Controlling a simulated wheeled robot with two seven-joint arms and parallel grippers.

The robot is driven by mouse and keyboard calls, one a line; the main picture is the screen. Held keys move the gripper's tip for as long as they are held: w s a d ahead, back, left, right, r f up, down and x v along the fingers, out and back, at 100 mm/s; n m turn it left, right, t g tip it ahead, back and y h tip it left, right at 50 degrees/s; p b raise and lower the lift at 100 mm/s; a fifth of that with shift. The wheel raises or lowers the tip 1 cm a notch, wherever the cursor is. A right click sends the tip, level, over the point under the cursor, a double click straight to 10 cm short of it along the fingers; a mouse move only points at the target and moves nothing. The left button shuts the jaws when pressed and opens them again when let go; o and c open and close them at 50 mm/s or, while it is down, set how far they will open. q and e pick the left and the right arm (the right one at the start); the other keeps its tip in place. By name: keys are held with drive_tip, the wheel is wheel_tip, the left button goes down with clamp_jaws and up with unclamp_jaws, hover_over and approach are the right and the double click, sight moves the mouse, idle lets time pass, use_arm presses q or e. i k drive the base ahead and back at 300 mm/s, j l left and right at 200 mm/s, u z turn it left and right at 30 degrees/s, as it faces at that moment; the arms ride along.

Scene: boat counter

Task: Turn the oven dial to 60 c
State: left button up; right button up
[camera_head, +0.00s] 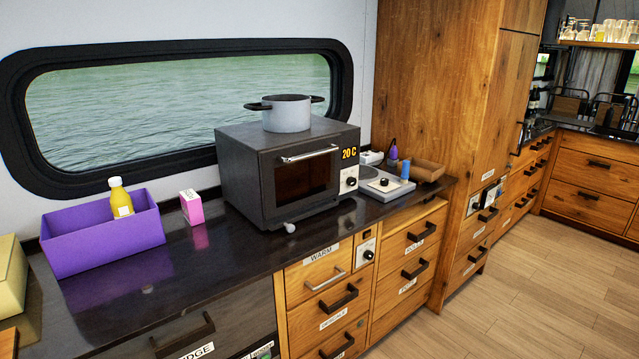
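A dark grey oven (238,178) stands on the black counter, its front facing right and toward me. Its door is closed, with a silver handle (309,153) along the top. The display (349,153) on the right of its front reads "20 C" in orange. A grey pot (287,114) with dark handles stands on top of the oven. Neither of my grippers shows in this view.
A purple box (100,240) holding a yellow bottle (120,198) and a pink-and-white carton (192,207) stand left of the oven. A small white object (289,228) lies before the oven. A hob (385,184) is to its right; another knob (368,254) is on the drawer front below.

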sight(350, 181)
drive_tip(key=i+l+u, duration=0.45)
drive_tip(key=l+u, duration=0.25)
drive_tip(key=l, duration=0.15)
drive_tip(key=i+l+u, duration=0.25)
drive_tip(key=l, duration=0.15)
drive_tip(key=i+l, duration=0.15)
drive_tip(key=l, duration=0.45)
drive_tip(key=i+l+u, duration=0.15)
drive_tip(key=l, duration=0.45)
drive_tip(key=i+l, duration=0.1)
drive_tip(key=l, duration=0.45)
drive_tip(key=i+l+u, duration=0.15)
drive_tip(key=l, duration=0.5)
